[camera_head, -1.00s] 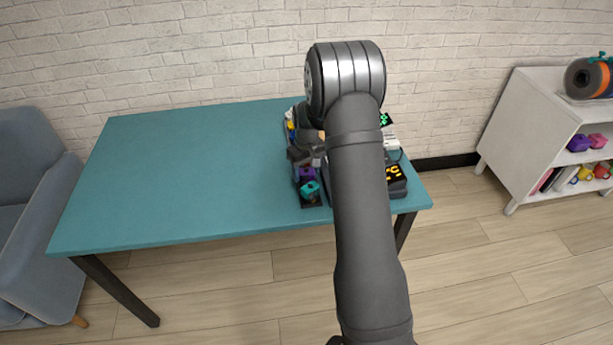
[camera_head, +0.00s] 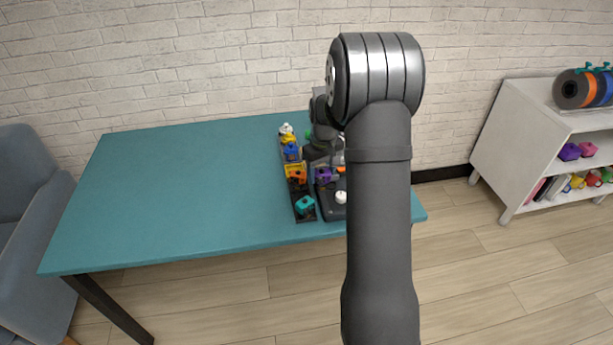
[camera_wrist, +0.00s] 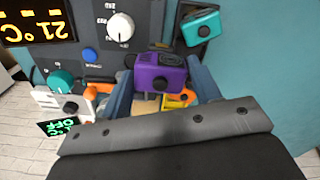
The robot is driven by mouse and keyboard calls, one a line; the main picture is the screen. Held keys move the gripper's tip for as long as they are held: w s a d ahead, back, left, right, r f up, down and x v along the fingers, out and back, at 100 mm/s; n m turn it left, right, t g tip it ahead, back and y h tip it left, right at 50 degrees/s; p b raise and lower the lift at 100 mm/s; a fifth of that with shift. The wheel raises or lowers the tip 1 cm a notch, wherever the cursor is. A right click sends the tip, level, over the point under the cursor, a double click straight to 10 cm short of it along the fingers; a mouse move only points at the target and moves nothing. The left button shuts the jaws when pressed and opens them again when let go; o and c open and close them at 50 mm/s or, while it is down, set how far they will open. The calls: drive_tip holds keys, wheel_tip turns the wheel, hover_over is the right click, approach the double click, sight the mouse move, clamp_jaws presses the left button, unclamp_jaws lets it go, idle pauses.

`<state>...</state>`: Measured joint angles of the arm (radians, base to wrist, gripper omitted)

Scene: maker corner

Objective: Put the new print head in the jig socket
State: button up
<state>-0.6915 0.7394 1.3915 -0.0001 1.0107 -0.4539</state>
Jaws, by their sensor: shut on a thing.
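In the head view, the purple head (camera_head: 324,175) shows over the left edge of the dark station, just right of the rack. My gripper is partly hidden there behind my arm. I cannot tell whether the head touches the station. I cannot make out the jig socket clearly; the held head and my arm hide part of the station. The dark station panel (camera_wrist: 88,28) lies beside the head in the wrist view.
A narrow dark rack (camera_head: 304,216) holds several coloured heads, with a teal one (camera_head: 305,206) at its near end. The station has a white dial (camera_wrist: 120,27), a blue button (camera_wrist: 90,55) and an orange part (camera_wrist: 100,90). The left of the teal table (camera_head: 180,190) is clear.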

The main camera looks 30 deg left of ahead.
drive_tip(key=d+r, duration=0.2)
drive_tip(key=d, duration=0.2)
drive_tip(key=w+a, duration=0.7)
drive_tip(key=w, duration=0.3)
drive_tip(key=shift+a+f, duration=0.2)
drive_tip(key=shift+f, duration=2.85)
drive_tip(key=shift+f, duration=0.45)
drive_tip(key=o, duration=1.1)
wheel_tip(320, 180, up, 7)
drive_tip(key=shift+f, duration=0.1)
